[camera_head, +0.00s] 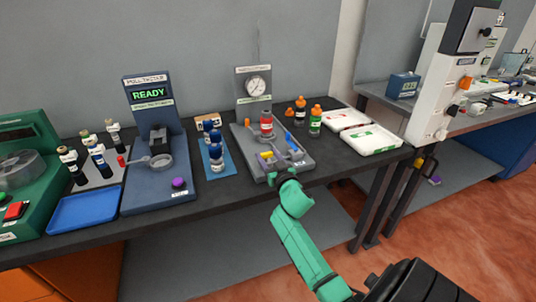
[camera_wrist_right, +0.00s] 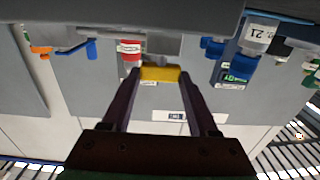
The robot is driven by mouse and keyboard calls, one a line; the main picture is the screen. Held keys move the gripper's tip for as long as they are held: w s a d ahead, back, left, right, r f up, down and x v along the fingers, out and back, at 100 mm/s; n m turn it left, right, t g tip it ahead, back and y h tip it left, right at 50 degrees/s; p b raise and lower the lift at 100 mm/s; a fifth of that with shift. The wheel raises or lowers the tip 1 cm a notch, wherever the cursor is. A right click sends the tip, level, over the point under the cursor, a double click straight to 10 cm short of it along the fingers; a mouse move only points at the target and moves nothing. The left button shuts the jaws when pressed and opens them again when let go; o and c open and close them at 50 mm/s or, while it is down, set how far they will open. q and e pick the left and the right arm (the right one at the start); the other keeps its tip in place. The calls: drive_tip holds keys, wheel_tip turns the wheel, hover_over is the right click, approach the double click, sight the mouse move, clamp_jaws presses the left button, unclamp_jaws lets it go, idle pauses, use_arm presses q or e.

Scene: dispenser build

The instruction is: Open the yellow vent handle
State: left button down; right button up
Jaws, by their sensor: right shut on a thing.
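The yellow vent handle (camera_head: 267,154) is on the grey dispenser station (camera_head: 245,144), in front of a red bottle (camera_head: 266,122). In the right wrist view the yellow handle (camera_wrist_right: 160,73) lies between the two dark fingertips, which touch its ends. My right gripper (camera_head: 282,176) reaches in from the front edge of the table and is shut on the handle; it also shows in the right wrist view (camera_wrist_right: 161,77). In the head view the fingers are too small to make out clearly. My left gripper is not in view.
A blue lever (camera_head: 289,138) and a round gauge (camera_head: 256,86) are on the station. White trays (camera_head: 372,140) lie farther right. The floor in front is clear.

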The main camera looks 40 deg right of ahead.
drive_tip(key=o, duration=1.2)
drive_tip(key=shift+o, duration=0.9)
drive_tip(key=shift+w+f, duration=0.15)
drive_tip(key=b+v, duration=0.1)
drive_tip(key=v, duration=1.3)
drive_tip(key=shift+s, duration=0.3)
drive_tip(key=shift+a, duration=0.1)
